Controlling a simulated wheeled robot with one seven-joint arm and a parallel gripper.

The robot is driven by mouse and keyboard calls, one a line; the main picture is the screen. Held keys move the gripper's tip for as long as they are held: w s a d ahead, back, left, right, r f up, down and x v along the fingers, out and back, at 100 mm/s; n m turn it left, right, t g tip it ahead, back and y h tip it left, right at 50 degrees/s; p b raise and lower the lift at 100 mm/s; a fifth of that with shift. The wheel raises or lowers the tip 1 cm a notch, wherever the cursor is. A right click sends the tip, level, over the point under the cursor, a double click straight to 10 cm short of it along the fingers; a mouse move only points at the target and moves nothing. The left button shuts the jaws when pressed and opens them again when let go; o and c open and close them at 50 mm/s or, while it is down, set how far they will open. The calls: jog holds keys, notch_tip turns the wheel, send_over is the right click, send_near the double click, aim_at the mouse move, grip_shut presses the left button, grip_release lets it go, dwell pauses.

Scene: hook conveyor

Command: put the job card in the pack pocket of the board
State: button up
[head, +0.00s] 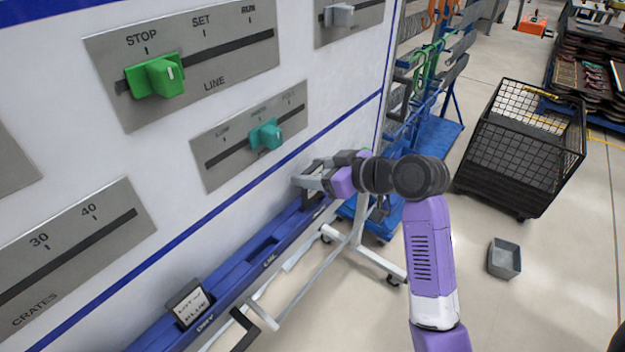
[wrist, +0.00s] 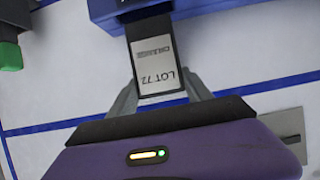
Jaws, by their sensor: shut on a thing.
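My gripper (head: 318,180) is at the right part of the board's blue pocket rail (head: 237,268). It is shut on a dark-framed job card (wrist: 155,62) with a white label reading LOT 72, seen upside down in the wrist view. A finger stands on each side of the card. The pocket name there is hidden or too small to read. A second card (head: 188,303), marked BLUE, stands in the rail at the lower left, by the word DRY.
The white board carries a green LINE slider (head: 155,75), a teal slider (head: 266,134) and a grey slider (head: 339,15). A black wire cart (head: 525,150) and a small grey bin (head: 505,258) stand on the floor at right. Blue racks with hooks stand beyond the board.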

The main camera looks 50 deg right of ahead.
jog(key=shift+w+f, duration=0.1)
jog(key=shift+f, duration=1.65)
jog(key=shift+f, duration=0.1)
jog(key=o, duration=1.4)
jog(key=shift+c, duration=0.2)
